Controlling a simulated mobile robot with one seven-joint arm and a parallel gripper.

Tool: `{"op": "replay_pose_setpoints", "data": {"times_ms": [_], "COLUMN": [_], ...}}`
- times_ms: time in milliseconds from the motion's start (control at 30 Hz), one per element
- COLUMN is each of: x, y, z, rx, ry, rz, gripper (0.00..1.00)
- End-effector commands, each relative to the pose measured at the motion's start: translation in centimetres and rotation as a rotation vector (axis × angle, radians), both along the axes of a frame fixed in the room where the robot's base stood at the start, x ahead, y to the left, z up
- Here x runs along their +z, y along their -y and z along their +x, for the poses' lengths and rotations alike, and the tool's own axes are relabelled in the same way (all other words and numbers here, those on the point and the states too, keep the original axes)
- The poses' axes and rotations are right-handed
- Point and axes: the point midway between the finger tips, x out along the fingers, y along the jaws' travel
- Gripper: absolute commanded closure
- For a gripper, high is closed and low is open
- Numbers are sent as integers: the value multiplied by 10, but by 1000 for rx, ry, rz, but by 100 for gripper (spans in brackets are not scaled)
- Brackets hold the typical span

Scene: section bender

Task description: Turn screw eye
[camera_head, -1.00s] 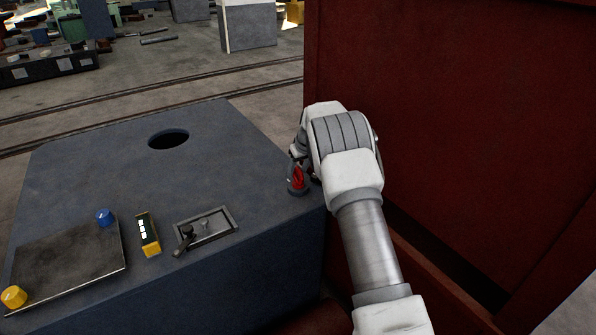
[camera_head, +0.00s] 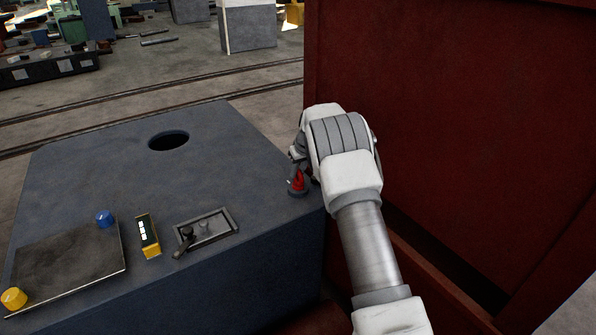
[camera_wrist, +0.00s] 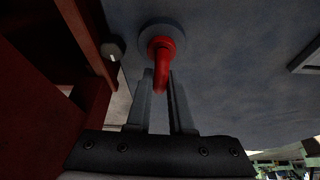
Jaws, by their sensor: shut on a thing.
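The screw eye is a red piece on a round grey base near the right edge of the blue-grey machine top. In the head view the red screw eye (camera_head: 298,182) shows just left of my arm, partly covered by my wrist. In the wrist view the red screw eye (camera_wrist: 162,62) stands out from its round base, with its lower end between my fingers. My gripper (camera_wrist: 162,80) is shut on the screw eye. In the head view my gripper (camera_head: 301,165) is mostly hidden by my wrist.
The machine top (camera_head: 90,170) has a round hole (camera_head: 168,140), a recessed panel with a small lever (camera_head: 206,228), a yellow box (camera_head: 148,235), a plate (camera_head: 70,265) and blue and yellow knobs. A tall red wall (camera_head: 450,120) stands close to the right of my arm.

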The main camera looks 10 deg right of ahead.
Motion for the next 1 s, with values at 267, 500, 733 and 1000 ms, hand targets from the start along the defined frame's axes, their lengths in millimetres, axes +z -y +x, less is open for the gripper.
{"op": "replay_pose_setpoints", "data": {"times_ms": [267, 500, 733, 1000], "x": [1, 1, 0, -1], "y": [-1, -1, 0, 0], "z": [-1, -1, -1, -1], "rx": [-150, -341, -503, -622], "ry": [-2, -3, -3, -2], "rz": [-2, -3, -3, -2], "gripper": [100, 100, 100, 100]}}
